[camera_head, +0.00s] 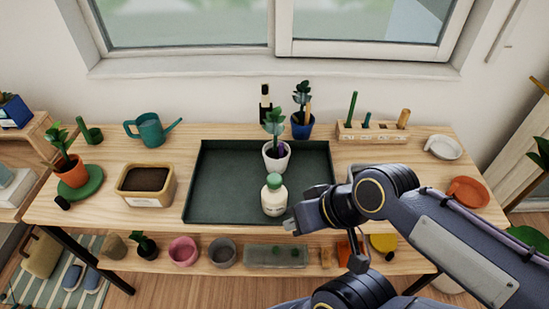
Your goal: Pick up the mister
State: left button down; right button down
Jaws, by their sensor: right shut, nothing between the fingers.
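A white bottle with a green cap (274,198) stands upright at the front of the dark green tray (215,206). A slim dark and cream bottle (265,104) stands behind the tray, partly hidden by a plant; I cannot tell for sure which of the two is the mister. My right gripper (291,225) is shut and empty at the tray's front edge, just right of the white bottle's base. Whether it touches the bottle is unclear. My left gripper is out of view.
A white-potted plant (276,158) stands in the tray, a blue-potted plant (302,127) behind it. A teal watering can (150,130), soil box (146,184) and orange pot (72,172) are left. A wooden tool rack (373,133) and dishes are right. The tray's left half is clear.

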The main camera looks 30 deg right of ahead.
aim_at(273, 201)
jog(key=i+j, duration=0.2)
jog(key=i+j+z, duration=0.15)
jog(key=j+z, duration=0.2)
jog(key=i+j+z, duration=0.1)
jog(key=j+z, duration=0.6)
jog(key=z, duration=1.75)
jog(key=j, duration=0.1)
